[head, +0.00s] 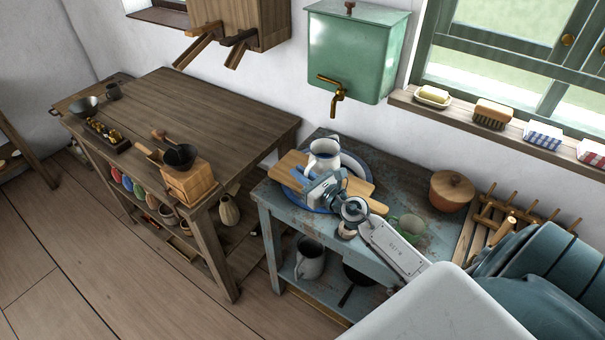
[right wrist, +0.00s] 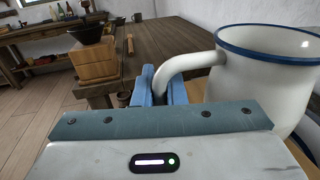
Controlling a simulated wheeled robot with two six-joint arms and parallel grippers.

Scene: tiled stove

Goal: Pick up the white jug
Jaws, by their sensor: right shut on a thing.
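The white jug (head: 324,157) has a blue rim and stands upright over a wooden board on the small blue-grey table. I cannot tell whether it touches the board. In the right wrist view the jug (right wrist: 255,75) fills the right side, with its handle (right wrist: 185,65) curving left and down. My right gripper (head: 313,188) is at the jug's near side; its blue fingers (right wrist: 164,90) are shut on the handle. The handle's lower end is hidden behind the gripper. My left gripper is not in view.
The wooden board (head: 358,187) lies across a blue-rimmed plate (head: 292,190). A green mug (head: 411,226) and a lidded brown pot (head: 451,191) stand to the right. A green water tank (head: 352,55) with a brass tap hangs above. A larger wooden table (head: 200,112) is at left.

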